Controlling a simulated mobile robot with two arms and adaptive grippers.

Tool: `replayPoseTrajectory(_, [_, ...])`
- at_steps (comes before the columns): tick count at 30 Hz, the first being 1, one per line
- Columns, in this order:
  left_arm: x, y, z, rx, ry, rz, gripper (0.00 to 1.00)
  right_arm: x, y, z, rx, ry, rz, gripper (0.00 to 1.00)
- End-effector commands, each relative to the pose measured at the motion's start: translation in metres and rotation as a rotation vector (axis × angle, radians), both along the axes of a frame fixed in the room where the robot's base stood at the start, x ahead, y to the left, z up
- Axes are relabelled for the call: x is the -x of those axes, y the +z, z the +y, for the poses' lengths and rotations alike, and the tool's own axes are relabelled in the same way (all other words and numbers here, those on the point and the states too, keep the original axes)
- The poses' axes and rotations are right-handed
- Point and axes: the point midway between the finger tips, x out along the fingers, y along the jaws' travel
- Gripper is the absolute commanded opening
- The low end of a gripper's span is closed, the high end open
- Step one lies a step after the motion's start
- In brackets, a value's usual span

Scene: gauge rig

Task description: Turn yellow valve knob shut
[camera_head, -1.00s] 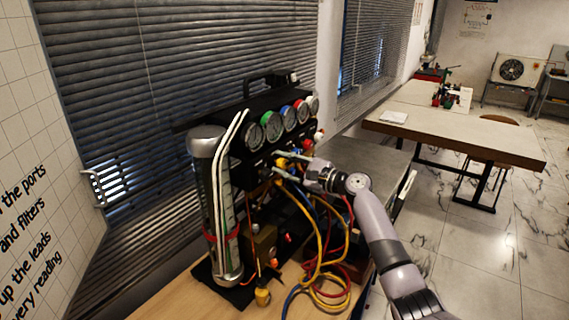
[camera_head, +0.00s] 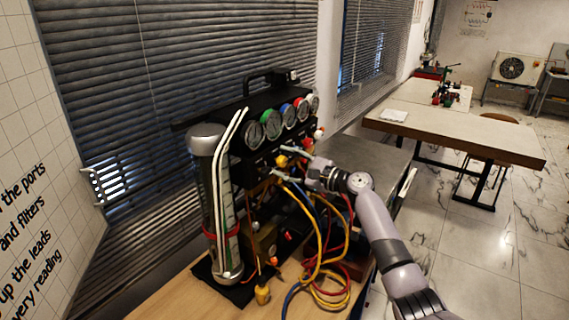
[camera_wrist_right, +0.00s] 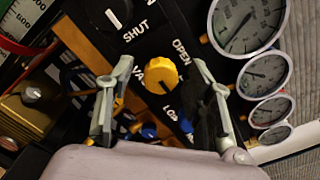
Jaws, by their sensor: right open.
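The yellow valve knob (camera_wrist_right: 161,75) sits on the rig's dark front panel, with the words SHUT and OPEN printed near it in the right wrist view. It also shows small in the head view (camera_head: 281,161). My right gripper (camera_wrist_right: 154,77) is open, with one finger on each side of the knob. A gap shows between the knob and each finger in the wrist view. In the head view, my right gripper (camera_head: 286,163) reaches the panel from the right. My left gripper is out of view.
A row of gauges (camera_head: 288,117) lies above the knob. A clear cylinder (camera_head: 213,205) stands at the rig's left. Yellow, red and blue hoses (camera_head: 325,255) hang below my right gripper. A black knob (camera_wrist_right: 108,14) is near the yellow one.

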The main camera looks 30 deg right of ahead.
Motion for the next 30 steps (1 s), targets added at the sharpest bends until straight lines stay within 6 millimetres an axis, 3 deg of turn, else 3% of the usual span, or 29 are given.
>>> replayPoseTrajectory(15, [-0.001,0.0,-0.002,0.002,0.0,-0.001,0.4,0.09,-0.002,-0.037,0.001,-0.001,0.003,0.48])
replayPoseTrajectory(21, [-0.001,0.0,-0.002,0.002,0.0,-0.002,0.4,0.105,-0.001,-0.043,0.001,0.0,0.001,0.48])
replayPoseTrajectory(30, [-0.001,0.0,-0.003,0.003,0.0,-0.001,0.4,0.106,0.0,-0.044,0.001,0.0,0.001,0.48])
